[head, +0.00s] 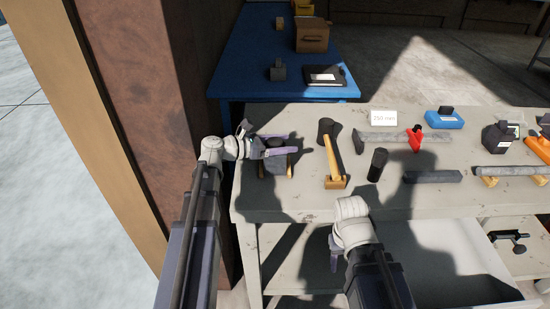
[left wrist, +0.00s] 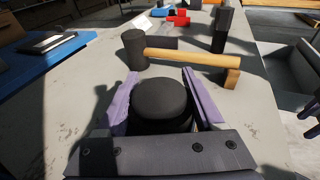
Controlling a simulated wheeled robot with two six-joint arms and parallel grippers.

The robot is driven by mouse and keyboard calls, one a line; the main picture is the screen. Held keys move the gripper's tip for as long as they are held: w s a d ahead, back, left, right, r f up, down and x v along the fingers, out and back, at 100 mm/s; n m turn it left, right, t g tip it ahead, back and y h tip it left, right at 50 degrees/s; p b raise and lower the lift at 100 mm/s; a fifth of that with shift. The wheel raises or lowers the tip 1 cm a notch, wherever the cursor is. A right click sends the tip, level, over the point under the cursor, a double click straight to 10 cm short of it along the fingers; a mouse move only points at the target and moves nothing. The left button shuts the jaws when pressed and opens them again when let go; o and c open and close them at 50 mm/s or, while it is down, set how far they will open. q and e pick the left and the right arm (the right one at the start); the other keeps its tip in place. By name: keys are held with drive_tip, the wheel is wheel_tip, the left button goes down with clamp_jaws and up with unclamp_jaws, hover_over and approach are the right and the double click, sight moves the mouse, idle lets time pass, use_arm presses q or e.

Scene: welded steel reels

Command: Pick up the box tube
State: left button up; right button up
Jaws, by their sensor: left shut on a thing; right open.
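My left gripper (head: 283,147) is over the left end of the bench, its purple fingers shut on a dark rounded thing. In the left wrist view this black, round-topped thing (left wrist: 160,98) sits between the fingers; its lower part is hidden, and I cannot tell whether it is the box tube. A short dark grey square bar (head: 432,176), which looks like box tube, lies on the bench at right of centre, apart from both grippers. My right gripper (head: 335,258) is low in front of the bench, mostly hidden by its wrist, open and away from the bench-top things.
Long grey bars (head: 512,171) and clamps lie further right. A blue table (head: 240,75) is behind; a rusty column (head: 145,110) is left.

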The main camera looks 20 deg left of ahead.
use_arm(q)
clamp_jaws()
drive_tip(key=shift+r, duration=0.2)
idle(0.3)
wheel_tip(320, 180, up, 10)
drive_tip(key=p, duration=1)
drive_tip(key=shift+f, duration=0.15)
